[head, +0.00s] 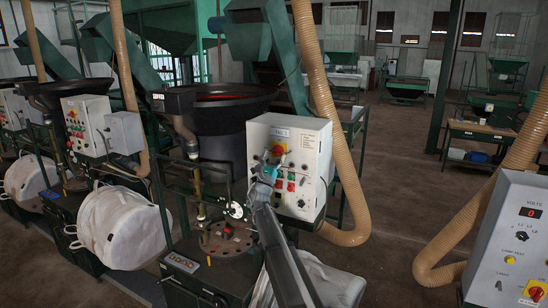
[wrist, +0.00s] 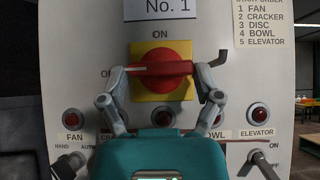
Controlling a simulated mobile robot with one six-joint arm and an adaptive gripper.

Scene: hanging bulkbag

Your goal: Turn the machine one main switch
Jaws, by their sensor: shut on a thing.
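The main switch of machine one is a red rotary knob on a yellow square plate (wrist: 160,92), on a light grey panel under a "No. 1" sign. In the wrist view its red handle (wrist: 165,68) lies about level. "ON" is printed above the plate; a partly hidden label is at its left. My gripper (wrist: 160,73) is shut on the handle, one finger at each end. In the head view my gripper (head: 268,168) is at the control box (head: 305,135), just below the switch (head: 279,148). The fingertip contacts are partly hard to see.
Indicator lamps (wrist: 257,115) labelled FAN, BOWL and ELEVATOR sit below the switch, with selector switches lower down, partly behind my gripper. A beige hose (head: 335,130) runs right of the box. White bulk bags (head: 125,230) hang at left. Another panel (head: 510,240) stands at right.

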